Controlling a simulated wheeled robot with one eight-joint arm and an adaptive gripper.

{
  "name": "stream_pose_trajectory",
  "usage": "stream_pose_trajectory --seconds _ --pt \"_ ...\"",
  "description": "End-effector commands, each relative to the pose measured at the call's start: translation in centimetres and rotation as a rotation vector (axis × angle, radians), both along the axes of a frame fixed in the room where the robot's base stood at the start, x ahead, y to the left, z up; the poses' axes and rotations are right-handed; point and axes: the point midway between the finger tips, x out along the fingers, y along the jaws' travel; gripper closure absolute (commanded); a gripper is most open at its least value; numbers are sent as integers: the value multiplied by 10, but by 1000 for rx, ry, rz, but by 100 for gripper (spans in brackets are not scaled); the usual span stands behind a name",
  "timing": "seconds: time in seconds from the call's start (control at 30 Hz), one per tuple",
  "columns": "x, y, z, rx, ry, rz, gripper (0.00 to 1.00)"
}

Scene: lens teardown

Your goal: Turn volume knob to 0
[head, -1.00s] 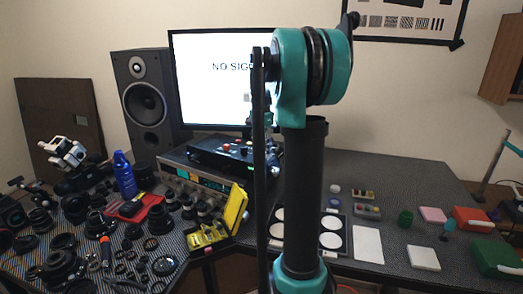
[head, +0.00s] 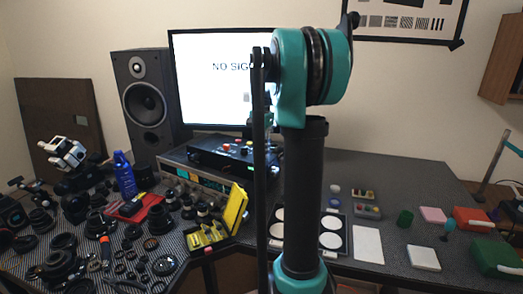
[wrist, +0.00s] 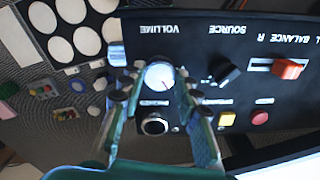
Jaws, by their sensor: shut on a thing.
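The volume knob (wrist: 160,76) is a pale round knob below the VOLUME label, which reads upside down in the wrist view. A small dark reddish mark shows on its face, toward the lower right. My gripper (wrist: 158,78) is shut on the knob, one finger on each side of it. The knob sits on a black control panel (wrist: 200,55), which also shows in the head view (head: 205,158) on top of a grey device. In the head view my arm hides the knob and most of my gripper.
On the panel beside the knob are a black source knob (wrist: 224,70), a red balance slider (wrist: 288,68), a yellow button (wrist: 227,118) and a red button (wrist: 259,117). A round black socket (wrist: 154,124) lies close to my fingers. A monitor (head: 212,80) stands behind.

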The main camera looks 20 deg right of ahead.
Motion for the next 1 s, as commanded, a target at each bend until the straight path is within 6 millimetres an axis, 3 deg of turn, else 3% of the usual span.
stream_pose_trajectory --seconds 0.27,1.0 --pt "0 0 0 0 0 153 97" --pt "0 0 0 0 0 813 97"
